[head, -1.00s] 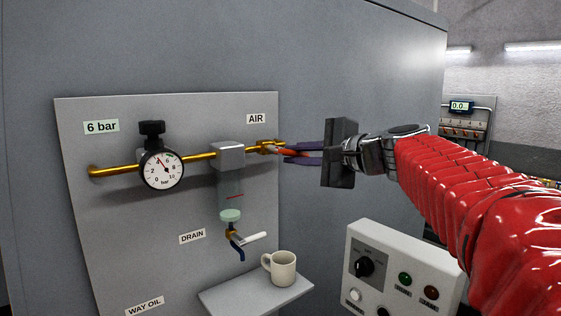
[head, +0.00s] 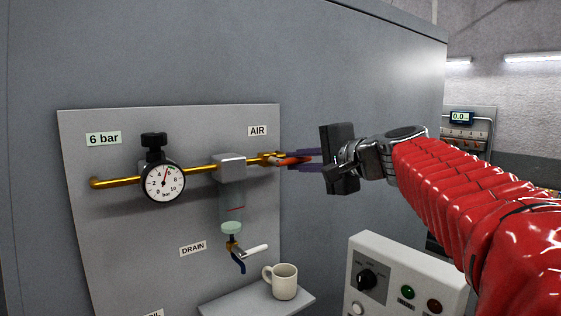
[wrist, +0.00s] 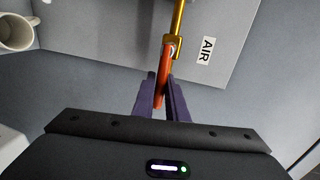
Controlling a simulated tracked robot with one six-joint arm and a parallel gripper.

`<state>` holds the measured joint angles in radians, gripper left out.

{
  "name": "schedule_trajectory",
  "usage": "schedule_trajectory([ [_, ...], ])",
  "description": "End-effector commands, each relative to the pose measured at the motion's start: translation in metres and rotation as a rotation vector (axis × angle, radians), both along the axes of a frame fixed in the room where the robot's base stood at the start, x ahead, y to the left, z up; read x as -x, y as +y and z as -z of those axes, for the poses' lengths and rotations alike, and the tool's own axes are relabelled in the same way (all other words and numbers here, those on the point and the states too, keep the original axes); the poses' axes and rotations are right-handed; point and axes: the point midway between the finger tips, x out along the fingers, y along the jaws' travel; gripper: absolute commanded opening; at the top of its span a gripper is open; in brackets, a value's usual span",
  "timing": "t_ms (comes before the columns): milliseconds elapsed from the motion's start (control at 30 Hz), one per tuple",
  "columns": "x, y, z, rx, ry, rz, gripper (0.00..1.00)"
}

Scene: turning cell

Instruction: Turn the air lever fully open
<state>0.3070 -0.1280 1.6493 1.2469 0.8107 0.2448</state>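The air lever (head: 290,160) is orange-red and sits on the brass valve (head: 270,157) below the AIR label. In the wrist view the lever (wrist: 163,82) runs from the valve down between my fingers, nearly in line with the brass pipe (wrist: 179,18), at a slight angle. My gripper (head: 300,160) is at the lever, with its purple fingers on either side of it. The pressure gauge (head: 164,182) needle points up and slightly right, between 4 and 6.
A filter bowl (head: 231,205) and a drain tap (head: 250,252) hang below the pipe. A white mug (head: 284,281) stands on a small shelf (head: 303,303). A control box (head: 395,275) with a knob stands at lower right. The wall right of the panel is bare.

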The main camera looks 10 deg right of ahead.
Motion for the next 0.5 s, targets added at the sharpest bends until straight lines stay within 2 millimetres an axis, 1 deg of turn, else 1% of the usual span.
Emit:
schedule_trajectory([
  [33,0.0,0.0003,0.0016,0.0,0.002,-0.001,0.16],
  [233,0.0,0.0006,0.0006,-0.001,0.002,-0.001,0.3],
  [500,0.0006,0.0004,-0.0004,-0.002,0.0,-0.001,0.3],
])
